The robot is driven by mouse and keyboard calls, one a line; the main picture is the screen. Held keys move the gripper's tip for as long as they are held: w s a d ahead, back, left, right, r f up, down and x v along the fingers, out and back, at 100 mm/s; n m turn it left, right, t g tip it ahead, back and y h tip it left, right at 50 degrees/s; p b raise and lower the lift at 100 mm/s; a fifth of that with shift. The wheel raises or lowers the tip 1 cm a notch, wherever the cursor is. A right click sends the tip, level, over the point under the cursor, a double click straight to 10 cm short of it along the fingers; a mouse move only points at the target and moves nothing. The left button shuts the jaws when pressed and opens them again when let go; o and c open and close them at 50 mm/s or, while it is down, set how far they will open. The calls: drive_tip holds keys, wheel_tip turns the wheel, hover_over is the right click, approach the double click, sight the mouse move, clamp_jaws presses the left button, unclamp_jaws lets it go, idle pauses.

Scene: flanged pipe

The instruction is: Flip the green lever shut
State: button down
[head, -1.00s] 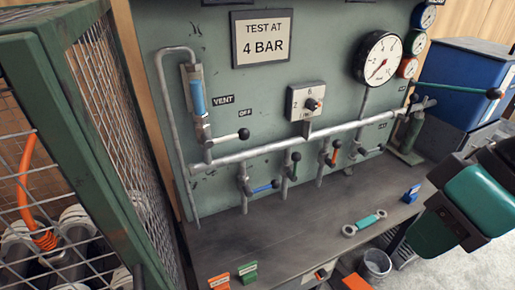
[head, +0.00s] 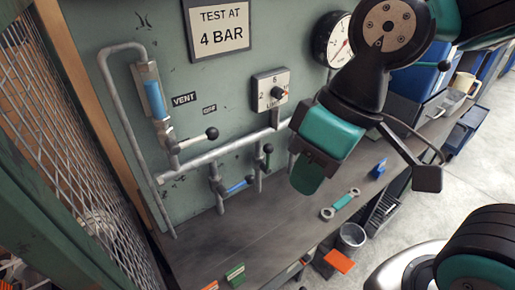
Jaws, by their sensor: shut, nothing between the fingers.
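The green lever (head: 267,156) is a short handle on a small valve on a drop pipe below the main pipe. It points upward, roughly along its pipe. My gripper (head: 307,178), teal and black, is in front of the panel, to the right of the green lever and apart from it in the picture. It is shut with nothing held. How far it stands out from the panel is hard to tell. It hides the pipes and levers to the right of the green lever.
A blue lever (head: 241,184) lies sideways just left of the green one. A black-knobbed lever (head: 211,133) sits above. A green-and-grey wrench (head: 341,204) and a blue object (head: 379,168) lie on the bench (head: 255,235). A mesh cage (head: 60,120) stands at left.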

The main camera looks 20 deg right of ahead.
drive_tip(key=w+f+m+t+h, duration=0.1)
drive_tip(key=w+f+h, duration=0.2)
drive_tip(key=w, duration=1.1)
drive_tip(key=w+d+f+h+b, duration=0.1)
drive_tip(key=w+f+h, duration=0.3)
drive_tip(key=w+f, duration=0.5)
drive_tip(key=w, duration=0.6)
drive_tip(key=shift+d+m+t, duration=0.15)
drive_tip(key=shift+m+t, duration=0.25)
drive_tip(key=shift+w+f, duration=0.1)
drive_tip(key=shift+f, duration=0.1)
hover_over(267, 158)
drive_tip(key=s+a, duration=0.1)
drive_tip(key=a, duration=0.2)
wheel_tip(267, 158, down, 9)
drive_tip(key=shift+s+d, duration=0.15)
drive_tip(key=shift+p, duration=0.3)
